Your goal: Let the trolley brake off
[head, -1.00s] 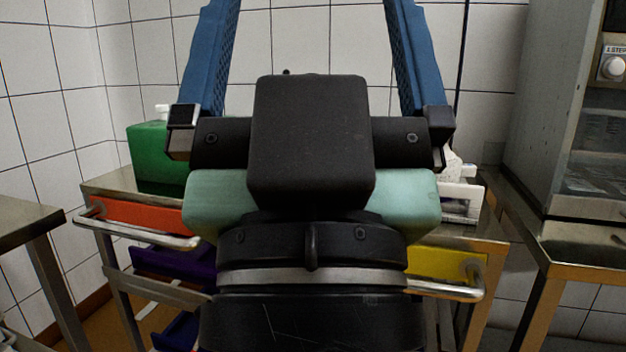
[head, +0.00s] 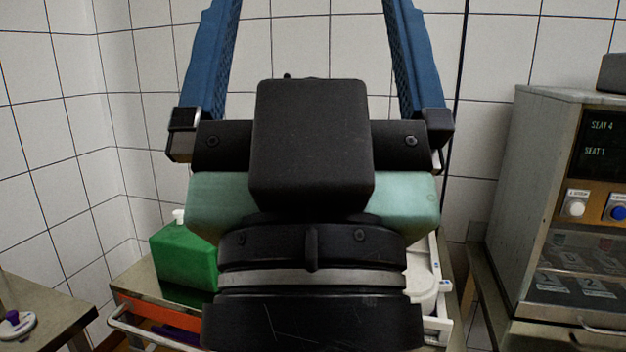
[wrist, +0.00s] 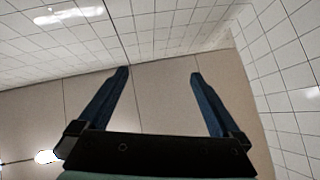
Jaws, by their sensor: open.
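My gripper (head: 309,15) is raised and points upward in front of the head camera, its two blue fingers spread wide with nothing between them. In the wrist view my gripper (wrist: 159,75) is also open and empty, facing bare ceiling and tiled walls. The trolley (head: 140,276) stands low behind my arm, with a metal top and an orange-red front panel (head: 143,306) behind a rail handle (head: 122,322). My wrist hides its middle. No brake lever or pedal can be made out; the trolley's lower part is below the head view.
A green container (head: 186,258) and a white item (head: 425,285) stand on the trolley. At right a metal cabinet (head: 545,215) has a display reading SEAT 4, SEAT 1, and knobs. A table (head: 45,310) with a small purple-topped item is at lower left. Tiled walls close the back.

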